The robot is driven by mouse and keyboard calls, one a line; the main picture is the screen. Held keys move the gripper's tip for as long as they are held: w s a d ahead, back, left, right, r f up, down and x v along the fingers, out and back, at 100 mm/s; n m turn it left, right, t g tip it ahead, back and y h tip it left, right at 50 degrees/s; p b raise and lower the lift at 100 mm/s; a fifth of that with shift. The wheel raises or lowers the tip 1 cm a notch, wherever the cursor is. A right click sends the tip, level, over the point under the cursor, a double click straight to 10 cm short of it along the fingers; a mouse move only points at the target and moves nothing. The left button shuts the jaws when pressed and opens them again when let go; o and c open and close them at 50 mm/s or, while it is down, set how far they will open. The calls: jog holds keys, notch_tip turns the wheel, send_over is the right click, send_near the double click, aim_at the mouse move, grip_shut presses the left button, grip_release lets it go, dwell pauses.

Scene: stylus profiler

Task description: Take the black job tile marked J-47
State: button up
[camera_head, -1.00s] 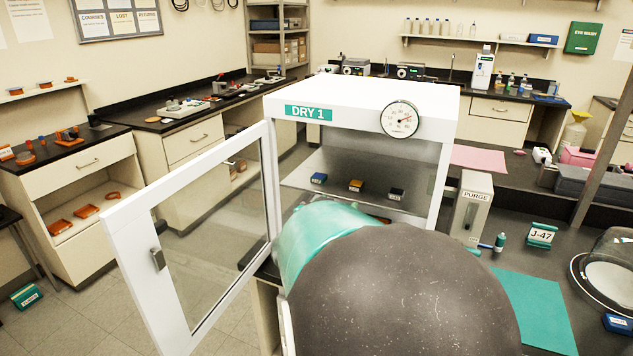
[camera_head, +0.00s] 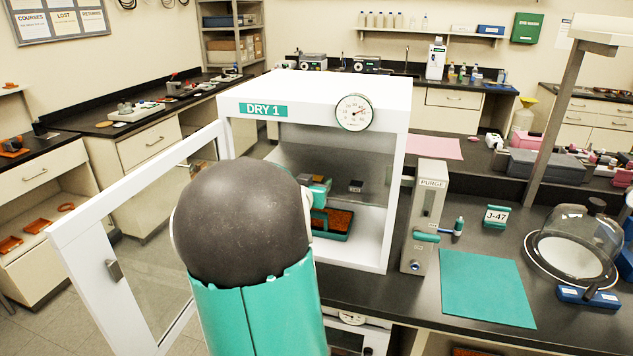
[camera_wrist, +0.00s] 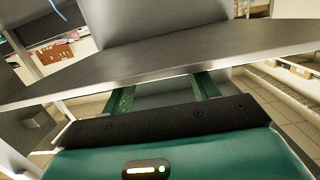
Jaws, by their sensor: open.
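A small black tile (camera_head: 356,186) with a pale label lies on the upper shelf inside the open white DRY 1 cabinet (camera_head: 316,88), in the head view. The label is too small to read. My gripper (camera_head: 318,187) is at the cabinet's opening, left of the tile and apart from it, partly hidden by my arm. In the wrist view my gripper (camera_wrist: 163,88) has two green fingers spread apart with nothing between them. A grey shelf edge (camera_wrist: 150,72) crosses just beyond the fingers and seems to cover their tips. No tile shows in the wrist view.
The cabinet's glass door (camera_head: 150,235) stands open at left. A tray of orange beads (camera_head: 335,223) sits on the cabinet floor. The PURGE box (camera_head: 428,200), a J-47 sign (camera_head: 496,216), a teal mat (camera_head: 487,287) and a glass dome (camera_head: 578,245) stand on the bench at right.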

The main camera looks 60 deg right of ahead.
jog(key=shift+d, duration=0.35)
jog(key=c, duration=1.1)
jog(key=shift+o, duration=0.2)
jog(key=shift+r, duration=0.5)
notch_tip(320, 180, up, 2)
jog(key=shift+r, duration=0.15)
jog(key=a+r, duration=0.9)
jog(key=a, duration=0.5)
jog(key=shift+r, duration=0.35)
